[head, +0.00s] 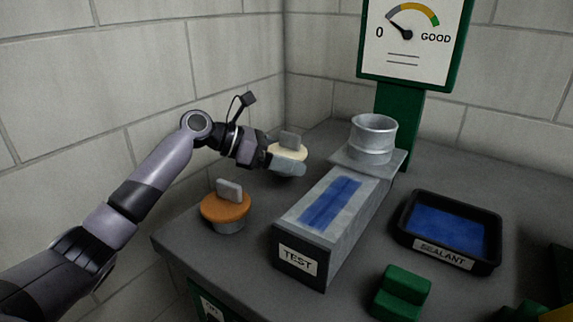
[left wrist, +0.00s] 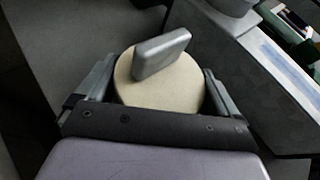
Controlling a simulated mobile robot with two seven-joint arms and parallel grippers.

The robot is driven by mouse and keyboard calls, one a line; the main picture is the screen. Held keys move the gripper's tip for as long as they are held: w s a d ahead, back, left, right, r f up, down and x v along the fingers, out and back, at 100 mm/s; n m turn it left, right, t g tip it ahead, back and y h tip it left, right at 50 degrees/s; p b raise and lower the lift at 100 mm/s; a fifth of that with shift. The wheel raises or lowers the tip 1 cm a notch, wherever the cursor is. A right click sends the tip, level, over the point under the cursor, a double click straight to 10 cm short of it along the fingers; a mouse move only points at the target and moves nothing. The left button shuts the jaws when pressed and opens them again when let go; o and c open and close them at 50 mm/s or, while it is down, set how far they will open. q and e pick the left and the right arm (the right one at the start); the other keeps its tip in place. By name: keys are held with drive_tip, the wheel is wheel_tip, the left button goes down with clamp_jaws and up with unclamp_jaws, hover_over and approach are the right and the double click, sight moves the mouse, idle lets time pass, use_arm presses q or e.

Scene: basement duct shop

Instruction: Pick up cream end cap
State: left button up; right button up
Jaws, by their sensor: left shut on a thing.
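The cream end cap (head: 291,152) is a round cream disc with a grey upright tab, toward the back left of the table. My left gripper (head: 280,160) is shut on it. In the left wrist view the cream end cap (left wrist: 160,88) sits between the two fingers of my left gripper (left wrist: 158,88), one on each side. In the head view a finger hides part of the cap's near side. I cannot tell whether the cap touches the table. My right gripper is not in view.
An orange cap (head: 226,206) with a grey tab stands at the front left. A grey duct marked TEST (head: 348,236) with a round collar (head: 373,138) lies to the right. A black SEALANT tray (head: 491,266) and a green block (head: 402,292) are farther right.

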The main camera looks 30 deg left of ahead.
sight(286, 151)
use_arm(q)
wheel_tip(286, 151, up, 17)
drive_tip(key=p, duration=0.2)
drive_tip(key=shift+p, duration=0.35)
drive_tip(key=shift+s, duration=0.1)
